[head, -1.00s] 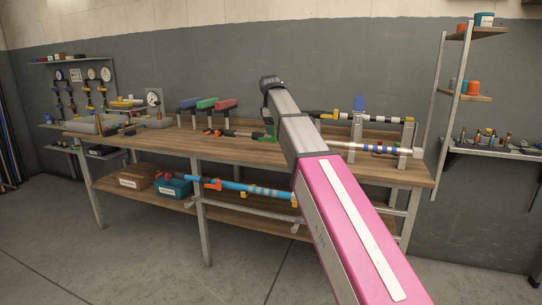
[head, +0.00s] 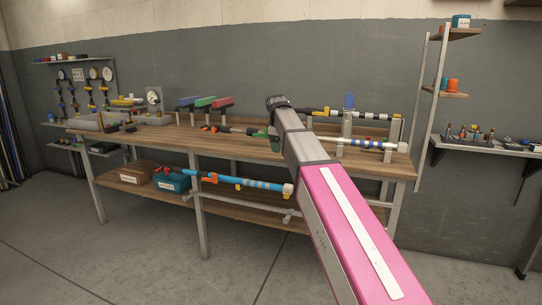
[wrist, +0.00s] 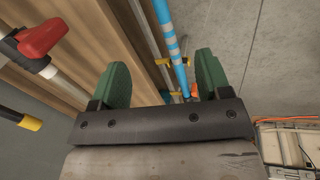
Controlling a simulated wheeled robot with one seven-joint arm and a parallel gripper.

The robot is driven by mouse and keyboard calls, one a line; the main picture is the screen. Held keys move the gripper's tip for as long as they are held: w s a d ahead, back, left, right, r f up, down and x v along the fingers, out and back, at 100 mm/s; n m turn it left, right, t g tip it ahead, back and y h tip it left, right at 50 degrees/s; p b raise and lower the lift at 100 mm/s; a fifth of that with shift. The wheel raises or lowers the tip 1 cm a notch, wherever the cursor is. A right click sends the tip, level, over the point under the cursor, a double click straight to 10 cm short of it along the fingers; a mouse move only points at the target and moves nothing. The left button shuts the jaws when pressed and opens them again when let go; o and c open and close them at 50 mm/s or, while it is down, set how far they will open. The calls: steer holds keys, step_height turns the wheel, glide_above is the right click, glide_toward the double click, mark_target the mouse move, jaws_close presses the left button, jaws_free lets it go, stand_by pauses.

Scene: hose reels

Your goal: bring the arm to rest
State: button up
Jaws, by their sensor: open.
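My arm, with pink and grey links, reaches from the lower right over the workbench's front edge in the head view. My gripper (wrist: 162,72) has two green fingers spread well apart in the wrist view, with nothing held between them. In the head view only a bit of green of my gripper (head: 273,144) shows beside the arm, and the rest is hidden. A blue pipe with pale bands (head: 240,182) lies along the lower shelf. The blue pipe (wrist: 172,45) also shows beyond and between the fingers in the wrist view, apart from them.
The wooden workbench (head: 330,168) carries a white pipe assembly (head: 370,143) close to the right of my arm. A red valve handle (wrist: 42,37) shows left of the fingers in the wrist view. Red, green and blue-topped pieces stand farther left. The floor (head: 130,270) in front is clear.

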steer(key=s+d+f+m, duration=0.4)
steer(key=s+f, duration=0.5)
steer(key=f, duration=0.4)
steer(key=s+d+f+m+g, duration=0.1)
steer(key=s+d+f+m, duration=0.3)
steer(key=s+f, duration=0.5)
steer(key=s+d+f+m+g+y, duration=0.1)
steer(key=s+d+f+m, duration=0.3)
steer(key=f, duration=1.4)
steer(key=s+d, duration=0.3)
steer(key=s, duration=0.2)
steer(key=shift+s+d, duration=0.15)
steer(key=shift+s, duration=0.2)
